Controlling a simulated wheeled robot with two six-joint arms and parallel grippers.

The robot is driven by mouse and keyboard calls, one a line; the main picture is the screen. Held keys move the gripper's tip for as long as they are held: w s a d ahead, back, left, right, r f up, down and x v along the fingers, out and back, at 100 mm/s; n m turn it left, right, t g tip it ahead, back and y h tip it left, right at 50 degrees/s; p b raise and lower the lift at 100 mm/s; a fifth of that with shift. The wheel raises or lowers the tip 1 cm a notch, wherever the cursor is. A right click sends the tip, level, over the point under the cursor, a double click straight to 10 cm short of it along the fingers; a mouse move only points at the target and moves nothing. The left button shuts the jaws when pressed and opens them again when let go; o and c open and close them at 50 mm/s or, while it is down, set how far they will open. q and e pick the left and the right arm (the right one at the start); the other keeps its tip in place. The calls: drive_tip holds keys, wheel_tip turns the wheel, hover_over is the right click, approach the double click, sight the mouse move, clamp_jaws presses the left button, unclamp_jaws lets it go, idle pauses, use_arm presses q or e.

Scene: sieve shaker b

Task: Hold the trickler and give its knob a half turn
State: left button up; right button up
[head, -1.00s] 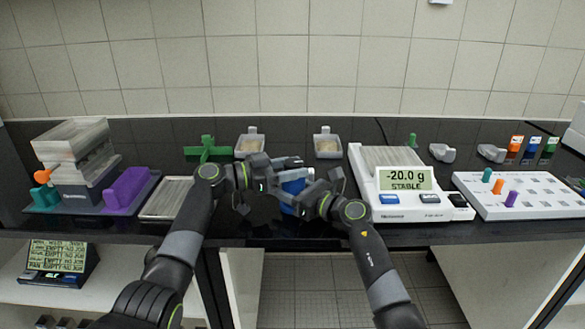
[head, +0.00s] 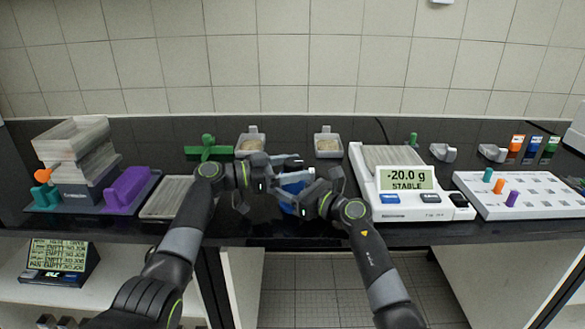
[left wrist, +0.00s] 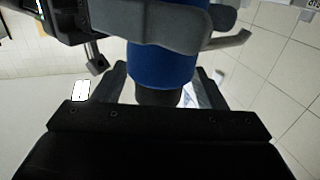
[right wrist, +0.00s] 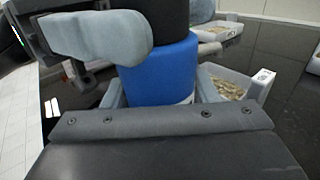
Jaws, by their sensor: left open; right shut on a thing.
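The trickler (head: 293,188) is a blue cylinder with a black knob, held in the air in front of the bench, partly hidden by my grippers in the head view. My right gripper (right wrist: 160,92) is shut on its blue body (right wrist: 165,72). My left gripper (left wrist: 160,88) is open, with its fingers on either side of the black knob (left wrist: 158,95), apart from it as far as I can see. The knob also shows at the top of the right wrist view (right wrist: 165,18), with a left finger beside it.
The balance (head: 420,210) reads -20.0 g, STABLE, to the right. A white rack (head: 540,205) with coloured pegs lies beyond it. Two sample trays (head: 328,154) and a green cross-shaped piece (head: 207,153) stand behind my grippers. A sieve stack (head: 75,180) and purple block (head: 127,191) are left.

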sight(292, 161)
use_arm(q)
wheel_tip(292, 161, up, 10)
idle(0.5)
idle(0.3)
use_arm(e)
drive_tip(key=o, duration=1.4)
drive_tip(key=shift+d, duration=0.1)
